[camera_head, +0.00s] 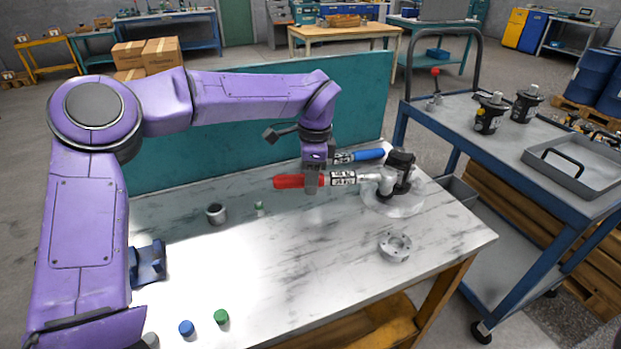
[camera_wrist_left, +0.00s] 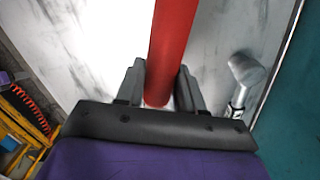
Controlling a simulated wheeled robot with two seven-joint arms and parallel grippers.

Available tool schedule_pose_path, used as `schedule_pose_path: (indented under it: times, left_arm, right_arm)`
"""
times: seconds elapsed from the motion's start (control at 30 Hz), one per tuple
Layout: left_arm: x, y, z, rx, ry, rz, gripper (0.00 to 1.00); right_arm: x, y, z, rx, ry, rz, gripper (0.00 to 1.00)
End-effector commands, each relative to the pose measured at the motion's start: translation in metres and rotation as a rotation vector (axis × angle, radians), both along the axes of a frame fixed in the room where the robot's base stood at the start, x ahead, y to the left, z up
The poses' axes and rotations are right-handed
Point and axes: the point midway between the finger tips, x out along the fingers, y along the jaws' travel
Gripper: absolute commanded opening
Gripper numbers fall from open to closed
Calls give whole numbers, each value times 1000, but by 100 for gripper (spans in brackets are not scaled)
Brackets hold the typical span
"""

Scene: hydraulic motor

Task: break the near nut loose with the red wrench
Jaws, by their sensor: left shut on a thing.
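The red wrench (camera_head: 288,182) lies level above the marble-topped bench, its head reaching right to the dark hydraulic motor (camera_head: 400,163). My left gripper (camera_head: 312,187) is shut on its red handle, which also shows between the fingers (camera_wrist_left: 160,90) in the left wrist view (camera_wrist_left: 172,40). The wrench head is at the motor's base, but I cannot tell whether it is seated on the near nut; the nut is too small to make out. The motor stands upright on a round pale plate (camera_head: 392,205). My right gripper is not in view.
A blue-handled wrench (camera_head: 368,155) reaches the motor from behind. A metal flange ring (camera_head: 396,247), a small metal cup (camera_head: 216,214), a blue cap (camera_head: 186,328) and a green cap (camera_head: 221,317) sit on the bench. A blue cart (camera_head: 470,125) stands at right. The bench's front middle is clear.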

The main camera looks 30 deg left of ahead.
Motion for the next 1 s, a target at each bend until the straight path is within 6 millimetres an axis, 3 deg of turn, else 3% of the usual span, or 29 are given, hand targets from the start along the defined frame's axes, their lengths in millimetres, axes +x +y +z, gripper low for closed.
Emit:
schedule_pose_path:
  times: [0.03, 0.43, 1.0]
  left_arm:
    - [-5, -1, -9, 1, 19, 4, 0]
    - [-6, -2, -7, 1, 19, 11, 0]
    - [-16, -11, -9, 1, 18, 87, 0]
  right_arm:
    - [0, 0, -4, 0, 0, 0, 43]
    - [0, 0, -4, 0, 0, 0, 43]
    - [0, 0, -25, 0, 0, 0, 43]
